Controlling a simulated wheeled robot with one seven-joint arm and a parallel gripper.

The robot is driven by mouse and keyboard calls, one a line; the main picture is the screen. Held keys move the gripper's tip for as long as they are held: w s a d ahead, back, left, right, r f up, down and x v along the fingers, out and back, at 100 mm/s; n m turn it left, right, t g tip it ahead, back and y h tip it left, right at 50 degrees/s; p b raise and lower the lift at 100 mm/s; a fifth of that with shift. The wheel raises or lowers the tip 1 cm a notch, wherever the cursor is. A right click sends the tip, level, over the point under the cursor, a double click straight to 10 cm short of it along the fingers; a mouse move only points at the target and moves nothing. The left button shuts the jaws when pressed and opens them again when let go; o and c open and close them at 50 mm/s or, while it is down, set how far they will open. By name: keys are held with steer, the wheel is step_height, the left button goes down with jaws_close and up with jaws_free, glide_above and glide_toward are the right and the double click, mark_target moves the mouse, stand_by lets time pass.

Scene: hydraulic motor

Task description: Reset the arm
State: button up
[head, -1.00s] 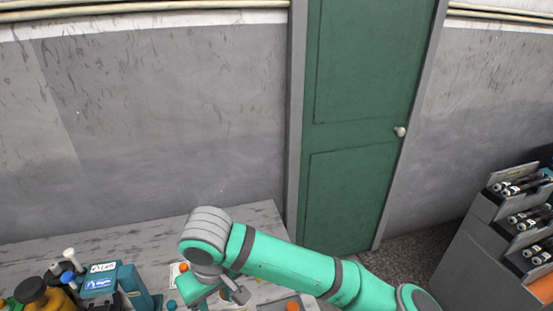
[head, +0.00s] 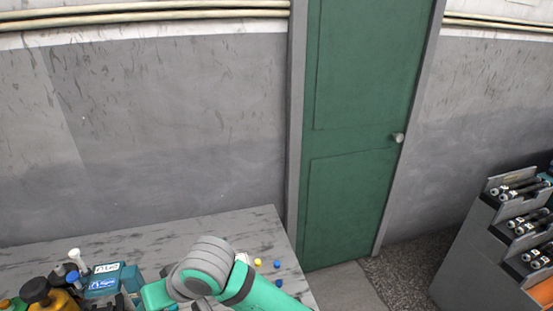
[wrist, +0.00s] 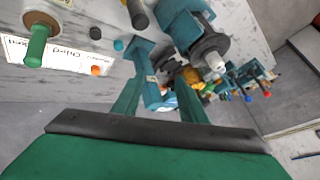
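My arm reaches in from the bottom of the head view, with its grey joint and green link low over the table (head: 130,240). My gripper (wrist: 158,102) shows in the wrist view as two green fingers standing apart beyond a black bar. Nothing appears held between them; bench items show through the gap in the background. In the head view the fingers are out of sight below the arm and frame edge.
A teal box (head: 103,284), dark and yellow parts (head: 58,298) stand at the table's left. Small yellow (head: 258,262) and blue (head: 277,264) pieces lie right of my arm. A grey rack (head: 495,250) stands at right, beyond open floor (head: 395,275) by a green door (head: 355,130).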

steer(key=w+a+r+m+t+y, duration=0.3)
steer(key=a+r+m+t+y, duration=0.15)
steer(key=a+t+y, duration=0.2)
steer(key=s+d+f+m+t+h, duration=0.3)
steer(key=d+f+m+t+h, duration=0.15)
steer(key=d+f, duration=0.4)
steer(key=s+d+f+m+t+h, duration=0.3)
steer(key=d+f+m+t+h, duration=0.15)
steer(key=d+f, duration=0.45)
steer(key=s+d+f+n+g+h, duration=0.1)
steer(key=s+d+f+n+h, duration=0.1)
steer(key=s+d, duration=0.5)
steer(key=s+d+f+n+g+h, duration=0.1)
steer(key=s+d, duration=0.7)
steer(key=s, duration=0.8)
steer(key=shift+s+d+f+n+h, duration=0.2)
steer(key=shift+f+n+h, duration=0.5)
steer(key=shift+n+h, duration=0.45)
